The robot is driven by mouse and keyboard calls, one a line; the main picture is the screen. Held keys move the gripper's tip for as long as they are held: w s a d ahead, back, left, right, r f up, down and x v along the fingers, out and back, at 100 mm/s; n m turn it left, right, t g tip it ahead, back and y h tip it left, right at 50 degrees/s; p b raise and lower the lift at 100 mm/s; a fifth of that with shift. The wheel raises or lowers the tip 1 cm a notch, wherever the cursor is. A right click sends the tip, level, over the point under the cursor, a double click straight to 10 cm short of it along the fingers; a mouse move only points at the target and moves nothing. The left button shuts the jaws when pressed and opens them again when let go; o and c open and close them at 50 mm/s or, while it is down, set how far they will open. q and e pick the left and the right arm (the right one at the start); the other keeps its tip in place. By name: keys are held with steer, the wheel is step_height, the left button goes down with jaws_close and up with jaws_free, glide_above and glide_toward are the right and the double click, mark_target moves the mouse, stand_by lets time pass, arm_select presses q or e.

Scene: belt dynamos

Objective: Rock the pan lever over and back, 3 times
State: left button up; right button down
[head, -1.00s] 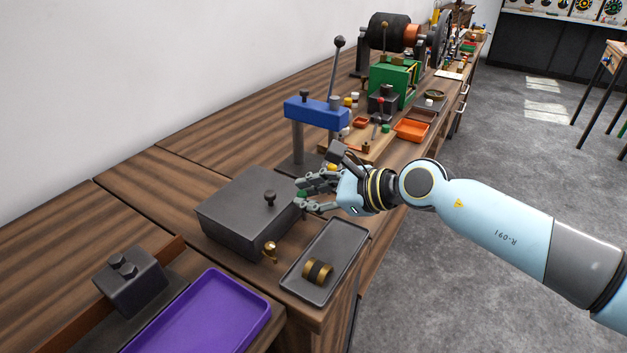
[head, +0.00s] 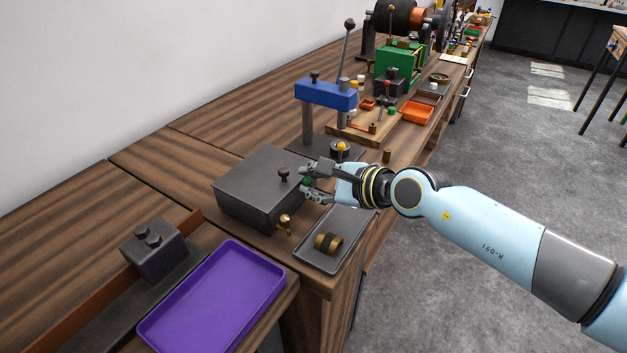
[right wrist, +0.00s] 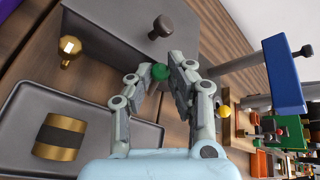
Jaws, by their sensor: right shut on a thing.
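The pan lever's green knob (head: 306,181) shows at the right side of the dark grey lidded box (head: 258,182). My right gripper (head: 304,184) is shut on this knob, with one finger on each side. In the right wrist view the green knob (right wrist: 160,71) sits between the fingertips, close to the box wall. The lever's stem is hidden by the fingers and the box. My left gripper is not in view.
A grey tray (head: 346,224) with a brass-and-black roller (head: 328,243) lies right of the box. A brass knob (head: 284,221) sticks out of the box front. A blue press (head: 325,93) stands behind. A purple tray (head: 278,283) is nearer.

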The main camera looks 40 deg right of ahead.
steer(key=c, duration=1.2)
jaws_free()
steer(key=v, duration=1.2)
